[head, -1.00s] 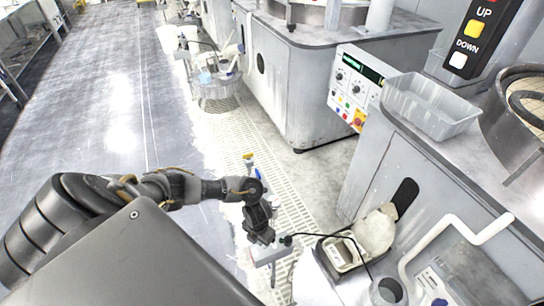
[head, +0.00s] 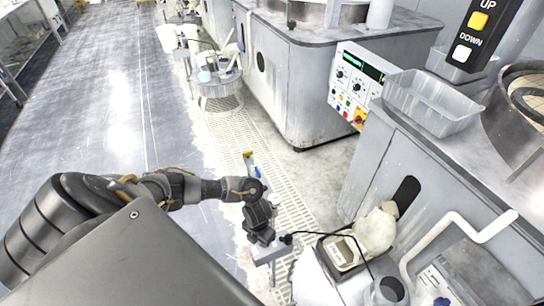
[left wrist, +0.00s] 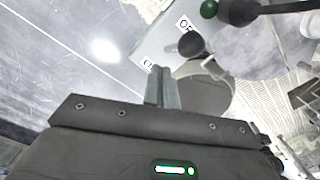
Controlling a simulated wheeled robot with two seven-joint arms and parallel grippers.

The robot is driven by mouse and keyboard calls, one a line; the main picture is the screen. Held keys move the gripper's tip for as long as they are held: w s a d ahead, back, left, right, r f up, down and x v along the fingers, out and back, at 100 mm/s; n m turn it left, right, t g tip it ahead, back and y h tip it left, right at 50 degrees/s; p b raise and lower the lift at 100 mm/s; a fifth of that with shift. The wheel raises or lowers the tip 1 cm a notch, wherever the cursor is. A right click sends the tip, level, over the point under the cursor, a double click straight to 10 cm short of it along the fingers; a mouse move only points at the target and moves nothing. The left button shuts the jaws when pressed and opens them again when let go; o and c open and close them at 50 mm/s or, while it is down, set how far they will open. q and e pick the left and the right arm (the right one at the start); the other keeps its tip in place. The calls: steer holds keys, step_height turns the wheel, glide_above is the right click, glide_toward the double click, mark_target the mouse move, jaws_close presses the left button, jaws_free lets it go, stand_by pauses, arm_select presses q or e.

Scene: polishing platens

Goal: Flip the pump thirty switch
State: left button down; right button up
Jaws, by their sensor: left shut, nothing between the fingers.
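My left gripper (head: 262,238) points down over a small grey switch box (head: 270,255) on a post, low in the middle of the head view. In the left wrist view the gripper's two fingers (left wrist: 163,88) are together with nothing between them. Just beyond the fingertips is a grey plate (left wrist: 165,42) with partly hidden white labels, one reading "OF". A dark round knob or lever end (left wrist: 192,44) stands beside that label, apart from the fingers. I cannot read a pump number, and contact with the switch cannot be made out. My right gripper is not in view.
A black cable (head: 310,234) runs from the box toward a scale-like device (head: 343,252). A white bent pipe (head: 455,220) and grey machine stand at right. A control panel (head: 357,82) and clear plastic tub (head: 432,103) are farther back. The floor at left is open.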

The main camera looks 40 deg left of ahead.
arm_select(q)
steer(key=shift+f+b, duration=0.3)
steer(key=shift+f, duration=0.05)
steer(key=shift+r, duration=0.15)
stand_by(0.4)
step_height(320, 180, up, 7)
steer(key=p, duration=0.6)
stand_by(0.3)
